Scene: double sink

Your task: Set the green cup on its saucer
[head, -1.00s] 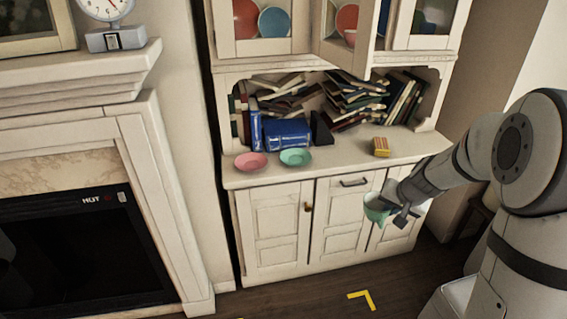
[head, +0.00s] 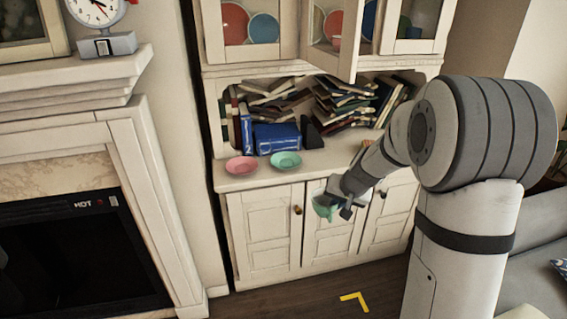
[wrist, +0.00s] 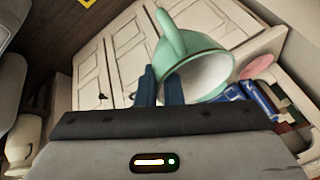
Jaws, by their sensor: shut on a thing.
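The green cup (head: 325,207) is in my gripper (head: 342,204), in front of the cabinet doors and below the counter's front edge in the head view. In the wrist view the cup (wrist: 200,52) shows its pale inside and its handle, with my gripper's dark fingers (wrist: 160,86) shut on it. The cup looks tilted. The green saucer (head: 286,160) lies empty on the counter, up and left of the cup. A pink saucer (head: 241,167) lies to the left of the green one.
A blue box-like object (head: 277,137) and leaning books (head: 345,103) stand behind the saucers. An upper cabinet door (head: 332,45) hangs open above the counter (head: 262,178). A fireplace (head: 150,190) is at the left.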

